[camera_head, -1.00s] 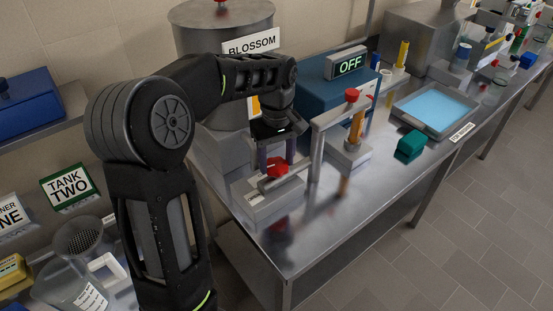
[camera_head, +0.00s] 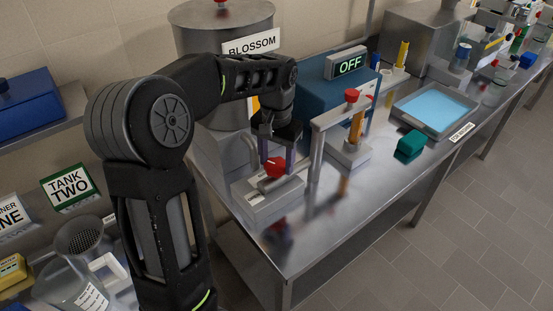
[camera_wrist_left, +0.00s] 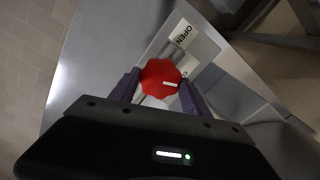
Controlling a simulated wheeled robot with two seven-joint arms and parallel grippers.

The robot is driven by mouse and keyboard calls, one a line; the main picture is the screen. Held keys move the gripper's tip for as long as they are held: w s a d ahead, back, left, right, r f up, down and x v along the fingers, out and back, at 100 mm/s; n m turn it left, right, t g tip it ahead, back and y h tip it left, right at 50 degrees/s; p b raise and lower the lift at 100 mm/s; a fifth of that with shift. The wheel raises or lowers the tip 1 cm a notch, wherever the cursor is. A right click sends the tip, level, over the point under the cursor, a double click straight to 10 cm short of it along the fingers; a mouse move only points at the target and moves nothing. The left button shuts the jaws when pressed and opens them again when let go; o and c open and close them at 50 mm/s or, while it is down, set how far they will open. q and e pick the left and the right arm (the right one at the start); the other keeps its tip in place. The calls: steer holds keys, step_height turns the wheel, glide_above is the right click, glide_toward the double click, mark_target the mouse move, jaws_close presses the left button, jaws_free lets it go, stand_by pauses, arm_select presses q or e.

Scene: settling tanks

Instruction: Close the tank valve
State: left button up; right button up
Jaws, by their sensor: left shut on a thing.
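The tank valve is a red knob (camera_head: 276,167) on a grey block (camera_head: 262,204) at the near left corner of the steel bench. My left gripper (camera_head: 277,160) comes down over it from above. In the left wrist view the red knob (camera_wrist_left: 160,78) sits between the two purple fingers of my left gripper (camera_wrist_left: 157,88), which is shut on it. A white mark on the knob points to the right there. A label reading OPEN (camera_wrist_left: 182,33) shows beyond the knob. My right gripper is not in view.
A steel tank labelled BLOSSOM (camera_head: 225,28) stands behind my left gripper. A grey pipe frame (camera_head: 318,150) rises just right of the valve. A blue box with an OFF display (camera_head: 347,65), a green block (camera_head: 410,145) and a blue-filled tray (camera_head: 399,107) stand further right.

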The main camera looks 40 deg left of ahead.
mark_target(277, 164)
arm_select(q)
steer(key=m, duration=0.4)
steer(key=shift+m, duration=0.4)
steer(key=o, duration=1.4)
steer(key=shift+r, duration=3.95)
